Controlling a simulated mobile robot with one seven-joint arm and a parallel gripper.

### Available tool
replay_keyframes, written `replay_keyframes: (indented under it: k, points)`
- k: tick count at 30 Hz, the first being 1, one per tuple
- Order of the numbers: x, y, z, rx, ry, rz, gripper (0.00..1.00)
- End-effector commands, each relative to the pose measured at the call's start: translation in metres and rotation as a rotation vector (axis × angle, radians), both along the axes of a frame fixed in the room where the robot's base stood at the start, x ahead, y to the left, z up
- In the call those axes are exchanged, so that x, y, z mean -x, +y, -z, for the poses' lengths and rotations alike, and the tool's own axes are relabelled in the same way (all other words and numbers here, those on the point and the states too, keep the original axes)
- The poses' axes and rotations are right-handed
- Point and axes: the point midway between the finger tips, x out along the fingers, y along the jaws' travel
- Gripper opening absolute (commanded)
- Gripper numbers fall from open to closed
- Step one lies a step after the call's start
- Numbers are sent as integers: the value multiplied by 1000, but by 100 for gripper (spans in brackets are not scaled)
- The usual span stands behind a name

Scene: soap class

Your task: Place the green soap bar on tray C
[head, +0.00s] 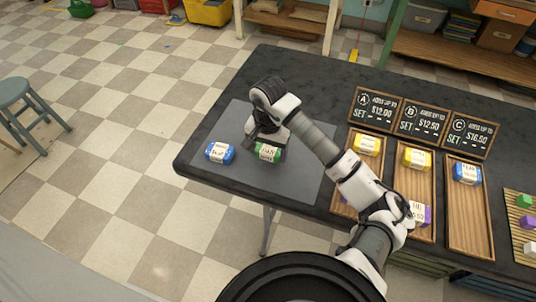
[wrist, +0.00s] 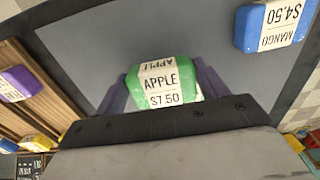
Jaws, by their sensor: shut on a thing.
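The green soap bar (head: 268,154) is on the grey mat (head: 300,176) at the left of the table. Its label reads "APPLE $7.50" in the wrist view (wrist: 163,88). My gripper (head: 263,141) is shut on it from above, with one finger on each side; in the wrist view the fingers (wrist: 162,95) flank it. I cannot tell whether it is clear of the mat. Tray C (head: 468,218) is the rightmost wooden tray, behind which stands a sign marked C. A blue soap bar (head: 466,173) sits at its far end; its near part is bare.
A blue mango bar (head: 219,153) lies on the mat left of the green one. Tray A (head: 381,162), partly hidden by my arm, and tray B (head: 414,187) hold yellow and purple bars. Price signs (head: 423,120) stand behind the trays. A slatted board with blocks (head: 524,201) is far right.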

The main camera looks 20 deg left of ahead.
Motion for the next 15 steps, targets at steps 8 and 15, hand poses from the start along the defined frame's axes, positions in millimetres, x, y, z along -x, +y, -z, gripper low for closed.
replay_keyframes:
  k: [8,15]
  points:
    - [1,0,33,0,3,1,47]
    - [0,0,34,1,1,0,47]
